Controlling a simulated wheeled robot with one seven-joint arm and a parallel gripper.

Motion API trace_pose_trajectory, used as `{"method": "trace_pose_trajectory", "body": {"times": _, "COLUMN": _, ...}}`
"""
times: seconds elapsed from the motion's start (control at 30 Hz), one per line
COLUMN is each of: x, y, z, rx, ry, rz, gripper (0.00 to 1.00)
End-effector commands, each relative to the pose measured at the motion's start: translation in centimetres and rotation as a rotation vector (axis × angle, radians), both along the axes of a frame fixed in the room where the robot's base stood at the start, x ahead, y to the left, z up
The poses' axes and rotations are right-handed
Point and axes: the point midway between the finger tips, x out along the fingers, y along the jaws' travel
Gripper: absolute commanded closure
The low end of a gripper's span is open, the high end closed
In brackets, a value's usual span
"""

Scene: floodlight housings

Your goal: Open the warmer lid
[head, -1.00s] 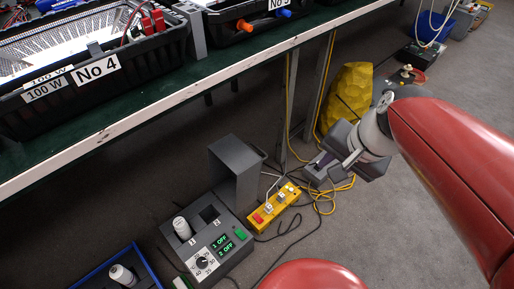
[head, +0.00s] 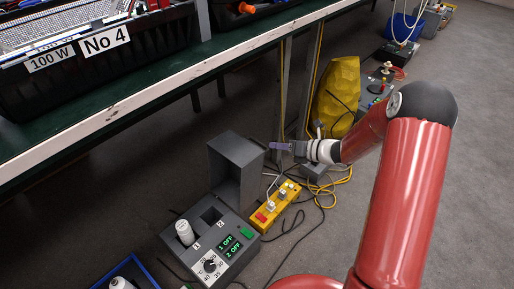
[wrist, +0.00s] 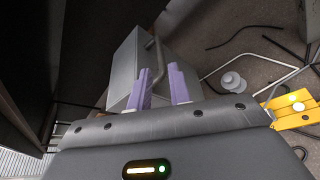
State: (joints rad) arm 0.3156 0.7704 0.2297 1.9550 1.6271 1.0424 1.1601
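The warmer (head: 188,241) is a grey box on the floor with a dial and green displays reading "1 OFF" and "2 OFF". Its grey lid (head: 235,172) stands upright at the back, and both wells show uncovered. A white bottle (head: 184,232) stands in well 1; well 2 looks empty. My gripper (head: 275,146) is right of the lid near its top, fingers pointing left. In the wrist view, the purple fingers (wrist: 160,88) are apart, with the lid (wrist: 125,62) and its bar handle (wrist: 155,50) ahead. I cannot tell whether they touch the handle.
A yellow power strip (head: 277,206) and loose cables lie right of the warmer. A workbench edge (head: 150,113) and its legs are close behind. A yellow sack (head: 337,95) stands at the back. A blue tray (head: 138,268) is front left. Open floor is at right.

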Motion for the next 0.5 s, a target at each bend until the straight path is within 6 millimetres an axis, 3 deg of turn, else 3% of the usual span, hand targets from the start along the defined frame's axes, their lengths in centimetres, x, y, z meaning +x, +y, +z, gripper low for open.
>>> {"method": "trace_pose_trajectory", "body": {"times": 0.5, "x": 2.7, "y": 6.0, "z": -2.2, "rx": 0.005, "ry": 0.006, "rz": -0.003, "gripper": 0.8}}
